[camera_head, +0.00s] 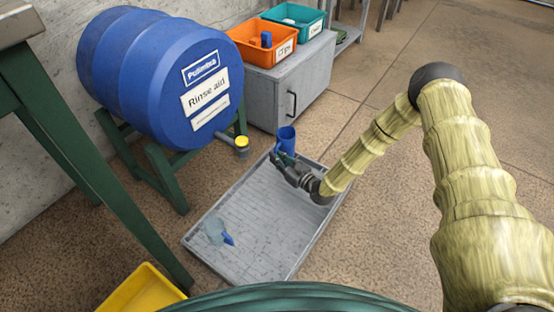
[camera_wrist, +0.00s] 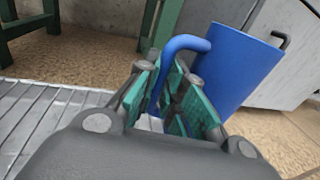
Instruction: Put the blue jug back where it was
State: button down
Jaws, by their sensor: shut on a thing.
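The blue jug (camera_head: 286,139) is at the far end of the grey tray (camera_head: 205,234), below and right of the barrel. In the wrist view the jug (camera_wrist: 238,70) stands nearly upright, tilted a little in the picture, with its curved handle toward me. My gripper (camera_head: 277,158) is shut on the jug's handle; its green finger pads (camera_wrist: 178,95) lie on both sides of the handle in the wrist view. The jug's base is hidden behind the gripper, so I cannot tell whether it touches the tray.
A blue rinse aid barrel (camera_head: 140,70) with a yellow-capped tap (camera_head: 242,142) lies on a green stand (camera_head: 162,172). A clear, blue-tipped item (camera_head: 215,231) lies in the tray. A grey cabinet (camera_head: 300,85) holds orange (camera_head: 262,55) and teal bins. Floor right is free.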

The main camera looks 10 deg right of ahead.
jog(key=shift+f, duration=0.1)
jog(key=c, duration=1.5)
grip_release()
jog(key=shift+r, duration=0.2)
jog(key=shift+p+v, duration=3.1)
jog(key=shift+v, duration=2.95)
jog(key=shift+f, duration=0.1)
